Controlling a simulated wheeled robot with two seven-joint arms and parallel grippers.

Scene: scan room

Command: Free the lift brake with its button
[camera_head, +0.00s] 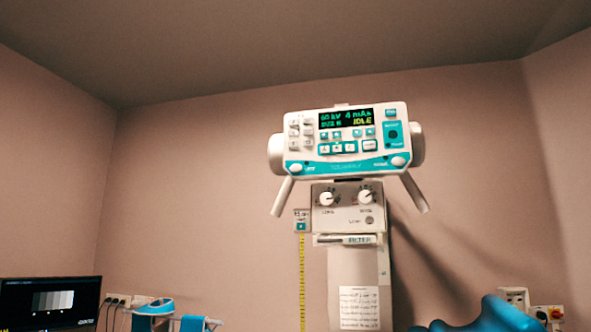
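The X-ray tube head's white and teal control panel (345,142) faces me at the upper middle, tilted slightly. At its lower left corner is a round white button (296,168) with a small label that seems to read LIFT. A similar white button (398,161) sits at its lower right corner; its label is too small to read surely. The dark display (345,118) reads 60 kV, 4 mAs and IDLE. Neither of my grippers can be made out in this view, and nothing touches the panel.
Two grey handles slant down, left (282,197) and right (414,193). A collimator box (347,206) with two knobs hangs below the panel. A yellow tape (302,280) hangs left of it. A monitor (50,301) is at lower left; a blue shape (485,317) is at lower right.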

